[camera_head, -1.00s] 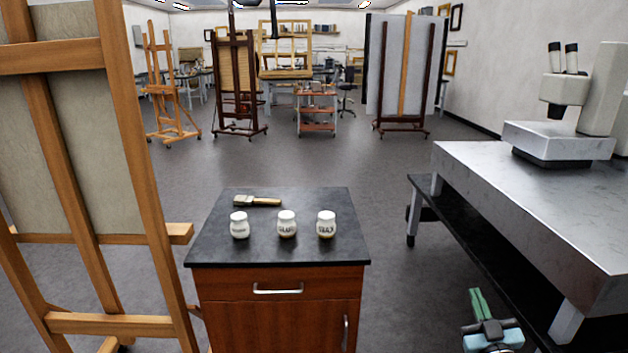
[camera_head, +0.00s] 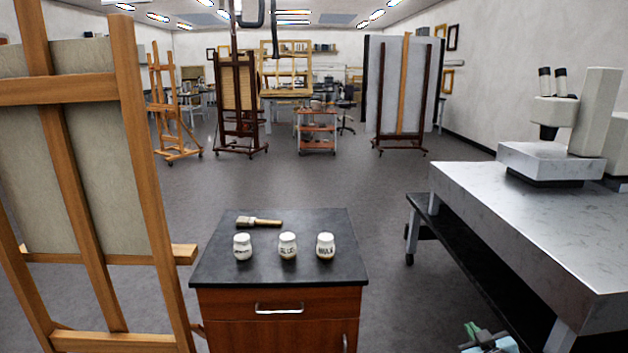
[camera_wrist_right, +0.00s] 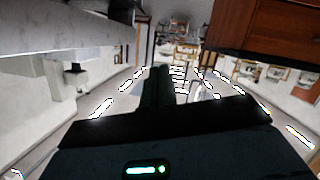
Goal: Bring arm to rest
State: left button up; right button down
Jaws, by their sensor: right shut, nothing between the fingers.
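My right gripper (camera_head: 471,328) shows at the bottom right edge of the head view, low between the wooden cabinet and the metal-topped bench. Only its greenish fingers and part of its pale blue and dark body show there. In the right wrist view the dark fingers (camera_wrist_right: 161,85) are together with nothing between them. That view is upside down. My left gripper is in neither view.
A wooden cabinet (camera_head: 262,334) with a black top carries three white jars and a brush (camera_head: 260,222). A bench (camera_head: 540,220) with a microscope (camera_head: 560,130) stands right. A wooden easel (camera_head: 140,180) stands left. The floor behind the cabinet is clear.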

jog(key=s+a+f+g+y, duration=0.2)
jog(key=s+a+f, duration=0.4)
jog(key=s+f, duration=0.45)
jog(key=s+a+f+g, duration=0.1)
jog(key=s+a, duration=0.3)
jog(key=s, duration=0.7)
jog(key=s+a+f+g+y, duration=0.1)
jog(key=s+a+f, duration=0.2)
jog(key=s, duration=0.8)
jog(key=s+a+f+m+g, duration=0.1)
jog(key=s+a+f, duration=0.3)
jog(key=s, duration=0.7)
jog(key=shift+s+a+g+y, duration=0.3)
jog(key=shift+g, duration=0.3)
